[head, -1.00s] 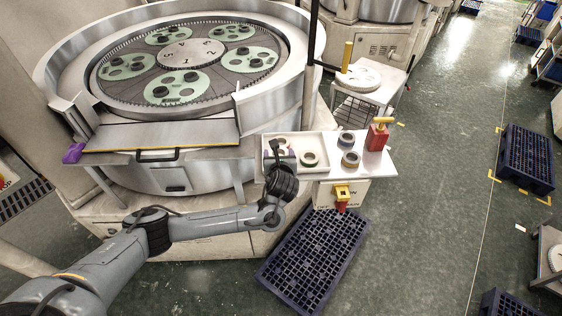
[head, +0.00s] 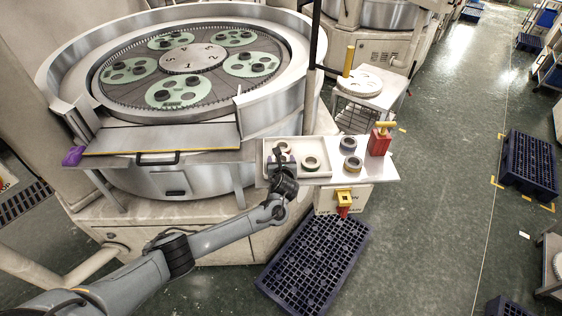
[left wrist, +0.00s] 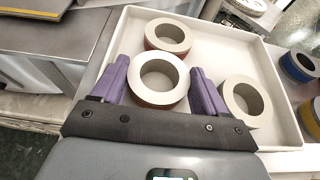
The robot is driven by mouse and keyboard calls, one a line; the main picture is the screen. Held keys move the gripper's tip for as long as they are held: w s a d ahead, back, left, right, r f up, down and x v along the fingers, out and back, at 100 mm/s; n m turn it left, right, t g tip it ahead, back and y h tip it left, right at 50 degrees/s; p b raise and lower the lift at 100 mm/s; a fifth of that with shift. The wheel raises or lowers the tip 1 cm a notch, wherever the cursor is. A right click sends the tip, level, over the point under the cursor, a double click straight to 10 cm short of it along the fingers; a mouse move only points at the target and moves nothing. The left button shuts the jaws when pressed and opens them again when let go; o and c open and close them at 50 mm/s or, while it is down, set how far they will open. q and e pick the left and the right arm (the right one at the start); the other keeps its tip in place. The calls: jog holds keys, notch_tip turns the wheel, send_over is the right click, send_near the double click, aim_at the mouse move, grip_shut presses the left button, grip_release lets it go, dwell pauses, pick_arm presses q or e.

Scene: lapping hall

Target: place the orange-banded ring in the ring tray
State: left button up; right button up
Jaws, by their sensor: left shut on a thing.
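The white ring tray (head: 319,146) lies on the white side table and also fills much of the left wrist view (left wrist: 215,42). My left gripper (head: 281,160) is over its left part. In the left wrist view its purple fingers (left wrist: 158,88) are shut on a pale ring with an orange-tan band (left wrist: 158,104), taken as the orange-banded ring. I cannot tell whether it touches the tray floor. A red-banded ring (left wrist: 168,37) lies in the tray just beyond it. Another pale ring with a dull band (left wrist: 240,102) lies to its right. My right gripper is not in view.
Right of the tray stand a blue-banded ring (head: 349,143), a yellow-banded ring (head: 351,164) and a red block with a yellow handle (head: 380,140). The lapping machine (head: 190,60) is behind. A dark crate (head: 315,260) is on the floor.

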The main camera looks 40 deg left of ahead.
pick_arm(q)
jog(key=shift+f, duration=0.1)
jog(key=o, duration=1.1)
jog(key=shift+c, duration=0.2)
